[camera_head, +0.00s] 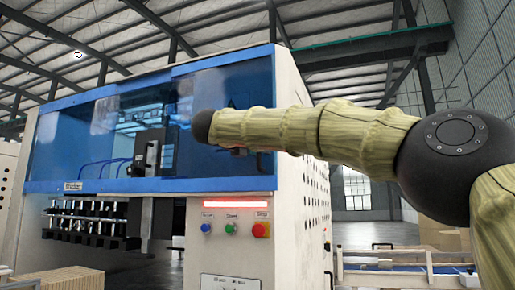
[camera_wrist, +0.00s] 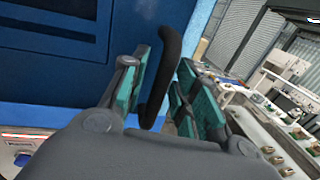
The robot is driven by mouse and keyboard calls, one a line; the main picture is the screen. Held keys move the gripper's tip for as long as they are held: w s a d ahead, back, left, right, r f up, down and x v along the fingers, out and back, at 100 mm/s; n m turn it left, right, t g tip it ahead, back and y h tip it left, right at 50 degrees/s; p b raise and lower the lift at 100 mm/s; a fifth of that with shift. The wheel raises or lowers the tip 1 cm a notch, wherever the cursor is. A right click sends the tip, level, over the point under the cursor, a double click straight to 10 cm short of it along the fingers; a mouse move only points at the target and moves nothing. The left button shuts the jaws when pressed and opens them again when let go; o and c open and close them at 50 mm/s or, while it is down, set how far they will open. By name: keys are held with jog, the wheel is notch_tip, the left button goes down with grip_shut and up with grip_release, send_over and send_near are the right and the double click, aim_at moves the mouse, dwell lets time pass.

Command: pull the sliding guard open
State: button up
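The sliding guard (camera_head: 95,140) is a blue see-through panel with a blue frame across the front of a cream machine. In the wrist view its blue surface (camera_wrist: 100,90) fills the left side. A black curved bar handle (camera_wrist: 166,75) stands off near its edge. My gripper (camera_wrist: 164,70) has its teal-padded fingers on either side of this handle, the left finger very close to it and a gap on the right. The fingers look open; contact is unclear. In the head view my arm hides the handle and most of the gripper.
Below the guard is a button panel (camera_head: 234,228) with blue, green and red buttons under a red light strip. Stacked brown sheets (camera_head: 60,279) lie at lower left. A conveyor (camera_head: 405,268) and boxes stand right of the machine. Open hall floor lies beyond.

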jog(key=shift+d, duration=0.15)
jog(key=v, duration=1.2)
dwell(0.5)
